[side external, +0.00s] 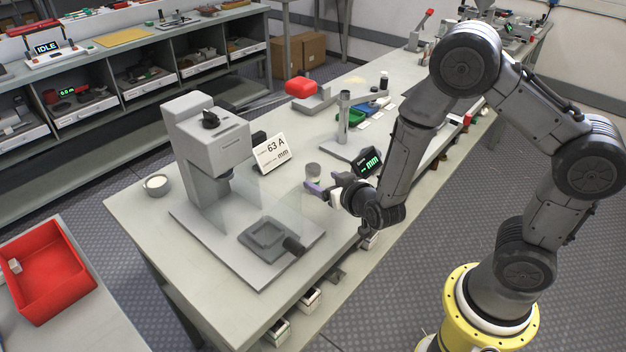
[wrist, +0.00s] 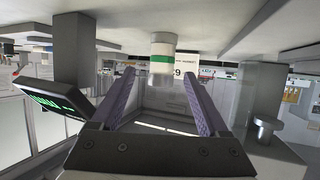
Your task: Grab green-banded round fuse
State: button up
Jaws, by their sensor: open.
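The green-banded round fuse (wrist: 162,58) is a whitish cylinder with a green band, standing on the bench. In the wrist view it shows at top centre, between the lines of the fingers and around or just beyond their tips. My gripper (wrist: 159,76) is open, with two purple-grey fingers spread to either side and nothing visibly held. In the side view the fuse (side external: 313,171) is a small pale cylinder just behind the fingers of my gripper (side external: 316,189), which lies low over the bench; contact cannot be told.
A grey press-like device (side external: 205,135) stands left on a base plate, with a 63 A sign (side external: 272,152) beside it. A post stand (side external: 343,120) and green-lit display (side external: 371,162) are close to my gripper. A red bin (side external: 45,270) is at far left.

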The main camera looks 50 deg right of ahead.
aim_at(316, 178)
jog(key=shift+x, duration=2.9)
jog(key=shift+a, duration=0.2)
grip_shut()
